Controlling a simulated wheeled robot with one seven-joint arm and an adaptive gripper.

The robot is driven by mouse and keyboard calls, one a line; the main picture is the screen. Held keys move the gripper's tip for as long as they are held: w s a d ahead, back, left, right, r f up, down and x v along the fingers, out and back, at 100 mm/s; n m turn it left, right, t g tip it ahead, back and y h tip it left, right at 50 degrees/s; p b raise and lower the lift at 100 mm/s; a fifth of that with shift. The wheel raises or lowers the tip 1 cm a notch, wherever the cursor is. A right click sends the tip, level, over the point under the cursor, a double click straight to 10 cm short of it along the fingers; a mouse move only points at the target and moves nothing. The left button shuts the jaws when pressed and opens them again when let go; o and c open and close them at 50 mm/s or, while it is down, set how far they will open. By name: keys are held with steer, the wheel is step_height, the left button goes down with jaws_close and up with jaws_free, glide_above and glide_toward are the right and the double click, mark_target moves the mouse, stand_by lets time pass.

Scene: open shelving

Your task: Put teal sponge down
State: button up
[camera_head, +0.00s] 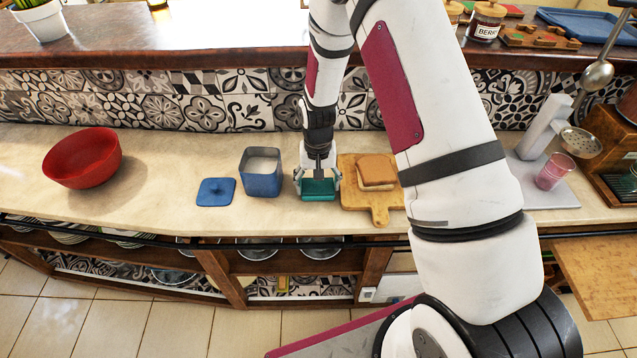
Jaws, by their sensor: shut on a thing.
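The teal sponge (318,190) is a small block at the counter, between the blue canister and the cutting board. My gripper (318,184) points down over it and is shut on it, with one finger on its left side and one on its right. The sponge is at or just above the counter surface; I cannot tell whether it touches. Its top is partly hidden by my gripper. My arm crosses the middle and right of the view.
A blue canister (262,182) and its blue lid (215,191) stand left of the sponge. A wooden cutting board (379,212) with a sandwich (376,171) is close on the right. A red bowl (82,170) stands far left. The counter front edge (180,232) is near.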

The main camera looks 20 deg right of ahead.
steer(key=shift+f, duration=0.1)
steer(key=o, duration=1.2)
steer(key=shift+o, duration=0.2)
step_height(320, 180, up, 13)
steer(key=b, duration=0.1)
step_height(320, 180, up, 11)
steer(key=t, duration=0.2)
glide_above(318, 186)
steer(key=s, duration=0.4)
steer(key=s+r+n+t, duration=0.1)
steer(key=s+r, duration=0.6)
steer(key=s, duration=0.3)
steer(key=s+r+n+t, duration=0.2)
steer(key=s+r, duration=0.5)
steer(key=s, duration=0.3)
steer(key=shift+r+n+t, duration=0.3)
